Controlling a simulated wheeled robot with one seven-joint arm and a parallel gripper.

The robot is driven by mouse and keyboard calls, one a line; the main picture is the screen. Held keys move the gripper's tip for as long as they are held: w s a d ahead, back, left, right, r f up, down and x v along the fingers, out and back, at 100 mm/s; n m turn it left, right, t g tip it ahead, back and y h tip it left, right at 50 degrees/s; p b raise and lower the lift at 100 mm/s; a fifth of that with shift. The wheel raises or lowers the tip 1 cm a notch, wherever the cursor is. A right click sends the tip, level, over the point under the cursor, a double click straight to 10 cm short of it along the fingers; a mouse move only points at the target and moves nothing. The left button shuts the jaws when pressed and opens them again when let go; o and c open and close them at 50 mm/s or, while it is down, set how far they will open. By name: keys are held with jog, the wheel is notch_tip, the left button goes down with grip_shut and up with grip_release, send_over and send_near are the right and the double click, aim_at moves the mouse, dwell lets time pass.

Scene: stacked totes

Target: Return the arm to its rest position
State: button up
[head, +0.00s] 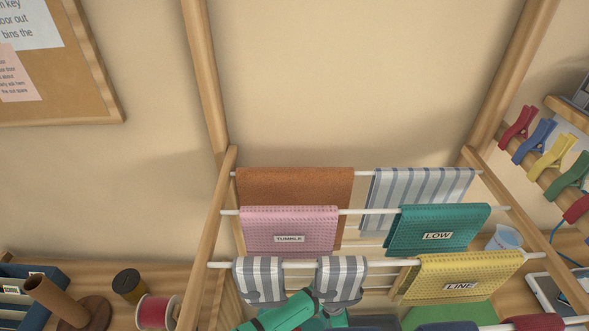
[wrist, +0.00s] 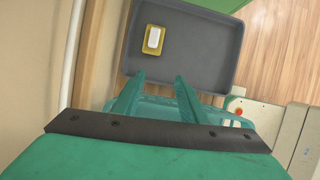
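My gripper (wrist: 160,80) shows in the wrist view with its two teal fingers apart and nothing seen between them. It points toward a dark grey tray (wrist: 205,55), with a teal basket (wrist: 205,112) below and behind the fingers. Part of my green arm (head: 285,316) shows at the bottom of the head view, in front of the drying rack. The fingertips cannot be made out in the head view.
A wooden drying rack (head: 208,240) holds several cloths, including a pink one (head: 288,220) and a yellow one (head: 460,272), close to my arm. A red spool (head: 155,312) and dark-lidded jar (head: 129,285) stand left. A yellow dish (wrist: 153,52) lies in the tray.

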jog(key=s+d+r+n+h, duration=0.2)
jog(key=d+r+h, duration=0.3)
jog(key=d+r, duration=0.65)
jog(key=s+d+r+n+h, duration=0.15)
jog(key=d+r+h, duration=0.35)
jog(key=d+r, duration=0.7)
jog(key=s+r+n+t+h, duration=0.25)
jog(key=r+n+h, duration=0.2)
jog(key=r, duration=0.45)
jog(key=s+r+n+t+h, duration=0.2)
jog(key=r+n+t+h, duration=0.15)
jog(key=r+n, duration=0.45)
jog(key=s+a+n+t+y, duration=0.2)
jog(key=a+n+t+y, duration=1)
jog(key=a+n+t, duration=0.8)
jog(key=s+a+f+n+g+y, duration=0.5)
jog(key=s+a+f+n, duration=0.1)
jog(key=s+a+n, duration=0.2)
jog(key=s+a+f+n+g+y, duration=0.5)
jog(key=s+a+n, duration=0.4)
jog(key=s+a, duration=0.2)
jog(key=shift+s+a+f, duration=0.15)
jog(key=shift+a+f, duration=0.6)
jog(key=shift+a, duration=0.5)
